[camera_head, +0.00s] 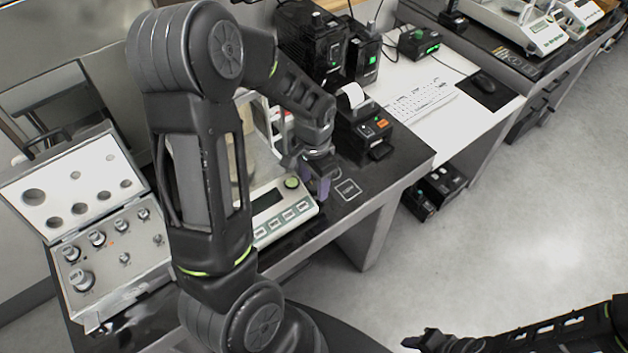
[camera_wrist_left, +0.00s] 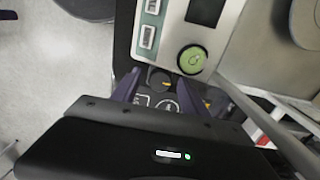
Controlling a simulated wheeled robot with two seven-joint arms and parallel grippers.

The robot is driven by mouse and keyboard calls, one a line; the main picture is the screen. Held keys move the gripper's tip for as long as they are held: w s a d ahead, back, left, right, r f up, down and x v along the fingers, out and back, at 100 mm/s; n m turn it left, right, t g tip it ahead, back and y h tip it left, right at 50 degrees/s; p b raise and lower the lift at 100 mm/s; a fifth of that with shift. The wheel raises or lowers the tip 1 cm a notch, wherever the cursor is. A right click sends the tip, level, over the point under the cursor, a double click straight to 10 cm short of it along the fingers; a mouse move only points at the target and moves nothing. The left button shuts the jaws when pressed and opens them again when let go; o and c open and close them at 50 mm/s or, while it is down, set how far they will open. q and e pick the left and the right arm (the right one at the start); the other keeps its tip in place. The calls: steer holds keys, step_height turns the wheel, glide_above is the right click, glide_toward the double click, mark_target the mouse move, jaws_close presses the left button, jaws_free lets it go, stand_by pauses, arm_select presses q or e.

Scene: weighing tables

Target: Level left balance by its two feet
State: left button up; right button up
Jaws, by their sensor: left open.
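The left balance (camera_head: 283,214) stands on the near dark table, partly hidden behind my left arm. My left gripper (camera_head: 321,188) points down beside the balance's right front corner. Its purple fingers (camera_wrist_left: 158,92) are open, with a dark round part, perhaps a levelling foot (camera_wrist_left: 159,78), showing between them below the balance's edge. I cannot tell whether they touch it. The other foot is hidden. My right gripper (camera_head: 426,342) is at the bottom right, over the floor.
An open weight case (camera_head: 120,262) lies left of the balance. A small printer (camera_head: 365,132) stands close behind my left gripper. Black boxes (camera_head: 312,45), a keyboard (camera_head: 421,101) and a mouse (camera_head: 483,82) are farther back. Another balance (camera_head: 528,25) is on the far table.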

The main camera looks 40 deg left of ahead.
mark_target(314, 186)
arm_select(q)
steer(key=shift+c, duration=0.5)
jaws_close()
steer(key=shift+m, duration=0.7)
steer(key=shift+o, duration=0.5)
jaws_free()
steer(key=shift+r+b, duration=0.75)
steer(key=shift+r, duration=3.2)
